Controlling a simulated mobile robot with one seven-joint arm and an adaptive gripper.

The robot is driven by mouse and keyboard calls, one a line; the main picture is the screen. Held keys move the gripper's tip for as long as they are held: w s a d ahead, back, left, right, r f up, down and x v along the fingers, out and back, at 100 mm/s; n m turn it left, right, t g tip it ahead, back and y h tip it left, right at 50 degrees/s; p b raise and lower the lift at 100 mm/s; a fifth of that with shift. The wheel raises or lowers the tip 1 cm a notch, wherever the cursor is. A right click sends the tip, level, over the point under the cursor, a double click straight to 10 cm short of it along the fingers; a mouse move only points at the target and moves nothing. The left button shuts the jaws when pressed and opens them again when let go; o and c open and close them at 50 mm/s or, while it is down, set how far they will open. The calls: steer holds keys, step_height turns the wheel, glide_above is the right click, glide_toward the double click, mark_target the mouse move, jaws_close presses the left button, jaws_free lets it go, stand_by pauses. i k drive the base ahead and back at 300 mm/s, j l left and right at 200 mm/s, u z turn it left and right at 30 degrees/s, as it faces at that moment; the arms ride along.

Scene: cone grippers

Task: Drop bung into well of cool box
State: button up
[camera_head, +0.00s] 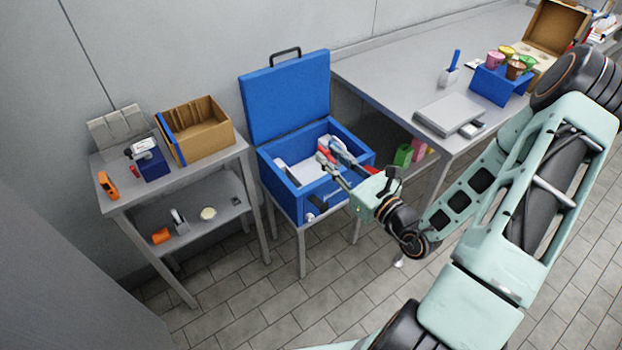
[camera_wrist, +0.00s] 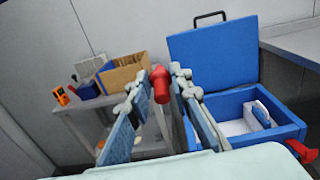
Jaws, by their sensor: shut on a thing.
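The blue cool box (camera_head: 283,192) stands on a small stand with its lid (camera_head: 289,98) raised. Its pale-lined well (camera_head: 296,172) is open on top. In the wrist view the cool box (camera_wrist: 233,150) is to the right of my fingers, with a white item (camera_wrist: 261,113) in it. My gripper (camera_head: 325,155) appears over the box opening in the head view, partly covering the well. In the wrist view my gripper (camera_wrist: 161,88) is shut on the red bung (camera_wrist: 161,84), held between the fingertips. The bung's height above the box is hard to tell.
A metal side table (camera_head: 128,203) at left holds a cardboard box (camera_head: 200,130), a small blue box (camera_head: 152,165) and an orange device (camera_head: 107,185). A long bench (camera_head: 400,75) at right holds a blue rack of cups (camera_head: 492,88). A red part (camera_wrist: 302,150) shows at the box front.

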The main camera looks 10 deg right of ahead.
mark_target(312, 167)
steer(key=i+u, duration=0.35)
steer(key=i, duration=0.25)
steer(key=i+l+u, duration=0.15)
steer(key=i+u, duration=0.25)
steer(key=i, duration=0.15)
